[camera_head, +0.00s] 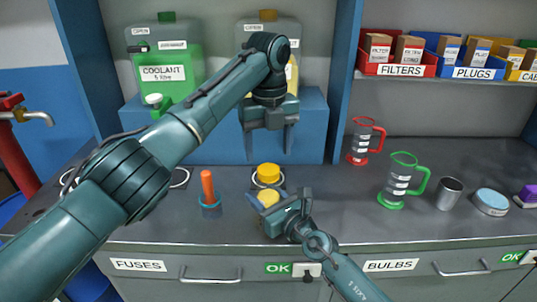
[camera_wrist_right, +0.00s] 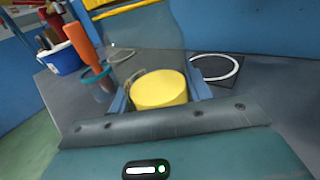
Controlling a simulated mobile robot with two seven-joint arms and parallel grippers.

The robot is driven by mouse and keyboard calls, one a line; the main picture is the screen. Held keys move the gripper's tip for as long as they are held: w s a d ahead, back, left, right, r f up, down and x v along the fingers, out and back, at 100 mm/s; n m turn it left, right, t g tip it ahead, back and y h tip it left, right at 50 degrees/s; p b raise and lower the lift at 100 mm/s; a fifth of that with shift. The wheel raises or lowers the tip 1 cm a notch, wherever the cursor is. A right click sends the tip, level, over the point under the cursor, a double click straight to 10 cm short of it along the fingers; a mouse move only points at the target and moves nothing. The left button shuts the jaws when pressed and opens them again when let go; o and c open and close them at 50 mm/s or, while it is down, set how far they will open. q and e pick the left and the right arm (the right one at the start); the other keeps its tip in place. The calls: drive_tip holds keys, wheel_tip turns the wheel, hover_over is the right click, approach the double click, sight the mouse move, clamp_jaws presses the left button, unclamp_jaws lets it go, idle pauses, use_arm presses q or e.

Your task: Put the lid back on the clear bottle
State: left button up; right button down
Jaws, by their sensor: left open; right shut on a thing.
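The clear bottle (camera_head: 268,187) is a see-through body with yellow showing at its base; in the right wrist view (camera_wrist_right: 140,45) it stands between my right fingers. The yellow lid (camera_head: 268,173) appears at the bottle's top; whether it is fully seated I cannot tell. My right gripper (camera_head: 271,205) is shut on the bottle low down, from the front. Whether the bottle touches the counter is unclear. My left gripper (camera_head: 268,153) is open and empty, its fingers pointing down, just behind and above the lid, apart from it.
An orange-handled tool (camera_head: 208,187) stands in a blue holder left of the bottle. A white ring mark (camera_wrist_right: 215,68) lies on the counter behind. A green coolant jug (camera_head: 165,75) stands on the blue riser. Red (camera_head: 363,142) and green (camera_head: 400,180) jugs stand right.

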use_arm(q)
drive_tip(key=shift+c, duration=0.4)
drive_tip(key=n, duration=0.3)
drive_tip(key=shift+r+n, duration=0.25)
drive_tip(key=shift+n, duration=0.05)
drive_tip(key=n, duration=0.4)
drive_tip(key=shift+r, duration=0.25)
drive_tip(key=n, duration=0.6)
drive_tip(key=shift+r, duration=0.4)
drive_tip(key=n, duration=0.6)
drive_tip(key=shift+r+n, duration=0.4)
drive_tip(key=n, duration=0.3)
drive_tip(key=shift+r+n, duration=0.2)
drive_tip(key=shift+n, duration=0.2)
drive_tip(key=n, duration=0.3)
drive_tip(key=shift+r+n, duration=0.25)
drive_tip(key=shift+n, duration=0.15)
